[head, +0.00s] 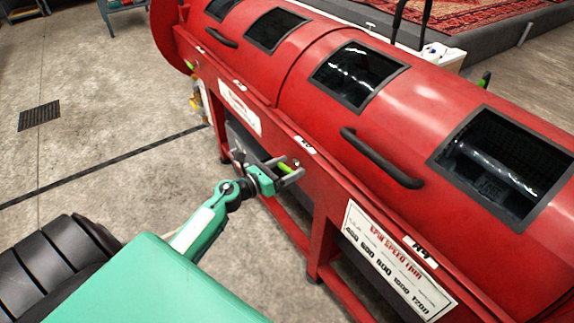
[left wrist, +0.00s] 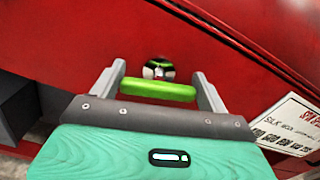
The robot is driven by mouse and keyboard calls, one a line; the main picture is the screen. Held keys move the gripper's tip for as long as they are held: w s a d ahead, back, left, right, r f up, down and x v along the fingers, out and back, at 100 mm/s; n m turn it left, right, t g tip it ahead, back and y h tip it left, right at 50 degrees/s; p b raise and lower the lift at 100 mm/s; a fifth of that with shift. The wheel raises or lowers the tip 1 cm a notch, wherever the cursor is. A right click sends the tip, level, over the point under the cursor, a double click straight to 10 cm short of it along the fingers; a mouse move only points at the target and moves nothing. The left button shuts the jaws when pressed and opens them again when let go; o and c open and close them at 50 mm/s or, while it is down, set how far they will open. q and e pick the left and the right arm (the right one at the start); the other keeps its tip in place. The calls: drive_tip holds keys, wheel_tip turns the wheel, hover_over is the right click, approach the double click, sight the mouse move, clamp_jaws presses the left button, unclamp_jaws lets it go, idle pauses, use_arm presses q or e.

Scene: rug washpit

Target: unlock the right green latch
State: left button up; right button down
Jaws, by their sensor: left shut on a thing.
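The right green latch (head: 284,167) sits on the front side of the red machine (head: 330,200), below its curved lid. My left gripper (head: 289,170) is at the latch. In the left wrist view the latch's green bar (left wrist: 158,90) lies crosswise between the two grey fingers, and the left gripper (left wrist: 160,78) is shut on it. Just beyond the bar, a round metal fitting (left wrist: 158,69) with a bit of green sits in the red panel. The fingers partly hide the latch in the head view. My right gripper is not in view.
A black lid handle (head: 382,158) and dark windows (head: 358,76) are on the lid above. A white spin-speed label (head: 397,262) is right of the latch. Another green-and-yellow part (head: 196,101) shows farther left on the machine. The concrete floor (head: 110,110) on the left is mostly clear.

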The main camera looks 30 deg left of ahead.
use_arm(q)
drive_tip(key=n+p, duration=0.2)
drive_tip(key=n, duration=0.1)
drive_tip(key=shift+a+r+n, duration=0.1)
drive_tip(key=shift+a+n, duration=0.05)
drive_tip(key=shift+n, duration=0.25)
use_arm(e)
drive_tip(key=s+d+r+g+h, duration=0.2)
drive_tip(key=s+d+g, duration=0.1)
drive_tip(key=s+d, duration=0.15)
use_arm(q)
drive_tip(key=n+p, duration=0.1)
drive_tip(key=n, duration=0.2)
drive_tip(key=n+p, duration=0.2)
drive_tip(key=n, duration=0.1)
drive_tip(key=n+p, duration=0.2)
drive_tip(key=n, duration=0.1)
drive_tip(key=shift+w+a+f, duration=0.1)
drive_tip(key=shift+a+f, duration=0.05)
drive_tip(key=shift+f, duration=0.15)
drive_tip(key=shift+f+n+p, duration=0.15)
drive_tip(key=shift+n+p, duration=0.4)
drive_tip(key=shift+n, duration=0.65)
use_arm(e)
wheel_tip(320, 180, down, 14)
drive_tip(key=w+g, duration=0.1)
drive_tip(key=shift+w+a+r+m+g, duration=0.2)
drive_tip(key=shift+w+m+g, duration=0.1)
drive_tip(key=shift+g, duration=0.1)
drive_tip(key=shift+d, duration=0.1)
